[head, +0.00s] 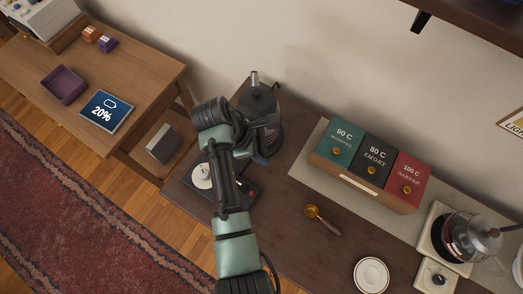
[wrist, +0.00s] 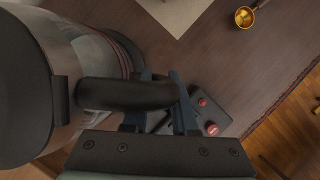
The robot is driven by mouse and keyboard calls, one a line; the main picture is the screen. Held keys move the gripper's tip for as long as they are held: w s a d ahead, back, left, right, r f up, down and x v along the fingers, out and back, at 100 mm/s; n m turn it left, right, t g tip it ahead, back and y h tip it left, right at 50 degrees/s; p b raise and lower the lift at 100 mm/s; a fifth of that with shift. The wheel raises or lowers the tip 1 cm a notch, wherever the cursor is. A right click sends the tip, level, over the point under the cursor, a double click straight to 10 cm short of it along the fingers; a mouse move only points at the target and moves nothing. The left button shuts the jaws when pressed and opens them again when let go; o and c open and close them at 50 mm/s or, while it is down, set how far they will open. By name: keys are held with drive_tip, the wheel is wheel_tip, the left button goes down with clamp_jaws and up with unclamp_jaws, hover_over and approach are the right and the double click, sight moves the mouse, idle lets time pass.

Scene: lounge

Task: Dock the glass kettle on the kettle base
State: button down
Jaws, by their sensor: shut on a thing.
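The glass kettle (head: 262,108), with a dark lid and black handle, is at the back left of the dark counter in the head view. It fills the left of the wrist view (wrist: 92,60). My gripper (wrist: 160,105) is shut on its handle (wrist: 125,93); in the head view the arm hides the fingers. The kettle base (head: 248,190) is a black plate with a pale round disc (head: 202,175) and red buttons, partly hidden by my arm. The kettle is beyond the base, not on it; its height above the counter is unclear. The base's buttoned corner shows in the wrist view (wrist: 205,108).
A box of three tins (head: 365,190) stands on a pale mat behind a brass scoop (head: 322,218). A white saucer (head: 371,275) and another glass pot (head: 465,238) are at right. A wooden side table (head: 140,75) is at left, beyond the counter edge.

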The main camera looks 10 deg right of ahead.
sight(258, 119)
drive_tip(key=shift+f, duration=0.4)
drive_tip(key=c, duration=1)
unclamp_jaws()
drive_tip(key=shift+s, duration=0.1)
drive_tip(key=shift+p+v, duration=0.7)
drive_tip(key=shift+v, duration=0.15)
drive_tip(key=p+v, duration=0.9)
drive_tip(key=shift+r, duration=0.1)
